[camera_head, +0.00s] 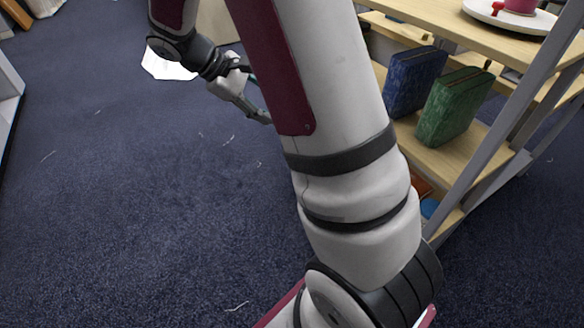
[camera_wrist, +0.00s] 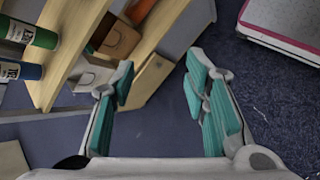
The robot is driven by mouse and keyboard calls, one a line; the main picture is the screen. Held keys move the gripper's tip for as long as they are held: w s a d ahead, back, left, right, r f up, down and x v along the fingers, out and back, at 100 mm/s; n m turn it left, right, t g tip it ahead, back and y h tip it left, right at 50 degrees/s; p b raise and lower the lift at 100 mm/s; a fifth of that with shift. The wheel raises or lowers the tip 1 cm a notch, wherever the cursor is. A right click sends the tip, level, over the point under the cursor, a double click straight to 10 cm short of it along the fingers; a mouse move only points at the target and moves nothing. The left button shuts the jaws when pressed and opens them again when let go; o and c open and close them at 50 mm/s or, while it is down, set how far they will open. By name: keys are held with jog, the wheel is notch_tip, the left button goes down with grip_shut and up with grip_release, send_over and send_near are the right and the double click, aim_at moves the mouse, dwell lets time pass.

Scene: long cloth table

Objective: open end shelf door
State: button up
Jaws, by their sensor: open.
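In the wrist view a small light-wood panel (camera_wrist: 146,84) at the end of the shelf unit looks like the end shelf door. It appears closed, and a small dark spot on it may be its knob, too small to be sure. My gripper (camera_wrist: 160,72) is open, with its teal-padded fingers spread on either side of the panel and nothing held. I cannot tell whether a finger touches the panel. In the head view my gripper (camera_head: 255,108) is low over the carpet, partly hidden behind my arm, and the door is not visible there.
The wooden shelf unit (camera_head: 475,150) stands at right, holding a blue book-like box (camera_head: 414,80) and a green one (camera_head: 455,106). White paper (camera_head: 168,63) lies on the floor. The wrist view shows bottles (camera_wrist: 28,34) at left and a white, pink-edged object (camera_wrist: 285,22) at right. Open blue carpet lies left.

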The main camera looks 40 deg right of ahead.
jog(key=w+d+f+n+g+h+b, duration=0.1)
jog(key=w+d+f+b, duration=0.2)
jog(key=f, duration=0.5)
jog(key=w+d+f+n+g+h+b, duration=0.1)
jog(key=w+d+f+h+b, duration=0.15)
jog(key=f, duration=0.55)
jog(key=d+f+n+t+h+b, duration=0.1)
jog(key=d+f+n+h+b, duration=0.2)
jog(key=f, duration=1)
jog(key=s+d+f+n+h+b, duration=0.1)
jog(key=d+f+n+b, duration=0.3)
jog(key=f, duration=1)
jog(key=d+f+n+t+h+b, duration=0.1)
jog(key=d+f+n+h+b, duration=0.3)
jog(key=f, duration=0.9)
jog(key=s+d+m+y+b, duration=0.1)
jog(key=s+d+m+b, duration=0.1)
jog(key=d, duration=0.8)
jog(key=s+b, duration=0.1)
jog(key=b, duration=0.1)
jog(key=shift+s+d+b, duration=0.15)
jog(key=shift+d+b, duration=0.2)
jog(key=shift+r+y, duration=0.1)
jog(key=shift+y, duration=0.15)
grip_shut()
